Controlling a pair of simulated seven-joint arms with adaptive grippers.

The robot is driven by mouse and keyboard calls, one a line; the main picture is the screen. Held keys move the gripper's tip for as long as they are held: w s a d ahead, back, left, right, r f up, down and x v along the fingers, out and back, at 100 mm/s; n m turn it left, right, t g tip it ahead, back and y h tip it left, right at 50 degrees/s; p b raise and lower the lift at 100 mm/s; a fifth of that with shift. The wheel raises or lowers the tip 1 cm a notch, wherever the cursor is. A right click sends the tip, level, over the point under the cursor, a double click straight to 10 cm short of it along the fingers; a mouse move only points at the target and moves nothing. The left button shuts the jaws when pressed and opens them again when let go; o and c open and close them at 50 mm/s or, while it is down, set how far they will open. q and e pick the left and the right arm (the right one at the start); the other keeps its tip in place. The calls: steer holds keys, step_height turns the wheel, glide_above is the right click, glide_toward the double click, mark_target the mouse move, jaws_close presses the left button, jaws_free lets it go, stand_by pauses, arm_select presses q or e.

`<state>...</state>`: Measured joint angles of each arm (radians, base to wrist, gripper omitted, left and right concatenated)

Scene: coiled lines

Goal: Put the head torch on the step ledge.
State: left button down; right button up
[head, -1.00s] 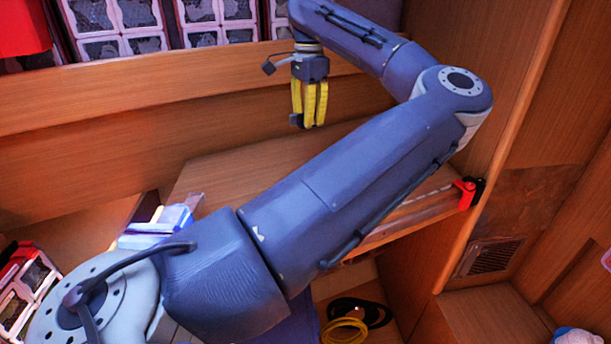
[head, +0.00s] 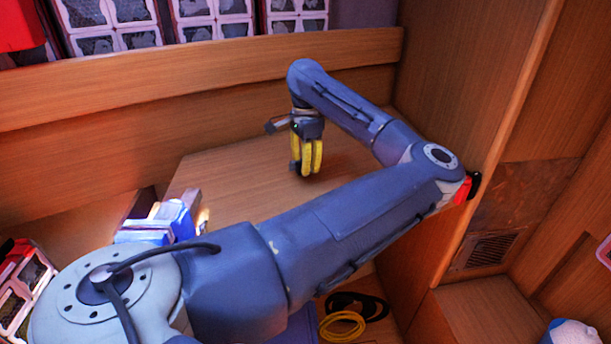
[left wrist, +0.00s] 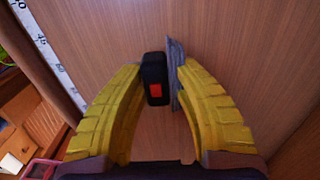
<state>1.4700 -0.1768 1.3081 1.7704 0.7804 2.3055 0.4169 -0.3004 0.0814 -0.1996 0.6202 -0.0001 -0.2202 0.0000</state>
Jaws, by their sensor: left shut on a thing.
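My left gripper (head: 306,172) has yellow fingers pointing down over a broad wooden ledge (head: 236,185), which looks like the step ledge. In the left wrist view the fingers (left wrist: 158,82) are shut on the head torch (left wrist: 154,92), a small black block with a red patch. A thin grey piece (left wrist: 174,72) sits between the torch and the right finger. The ledge's bare wood (left wrist: 235,45) fills most of the wrist view. In the head view the torch is mostly hidden by the fingers. I cannot tell whether it touches the wood. My right gripper is out of view.
A wooden back board (head: 200,97) rises behind the ledge, and a tall wooden panel (head: 480,90) stands at right. Blue-and-white items (head: 160,222) lie left. A red-and-black piece (head: 466,187) is at the ledge's right end. Yellow coiled line (head: 342,326) lies below. The ledge around the gripper is clear.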

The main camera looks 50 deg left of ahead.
mark_target(305, 184)
arm_select(q)
steer(key=shift+f, duration=2.15)
steer(key=shift+f, duration=0.1)
steer(key=c, duration=1.1)
jaws_free()
step_height(305, 184, up, 12)
steer(key=shift+r, duration=0.1)
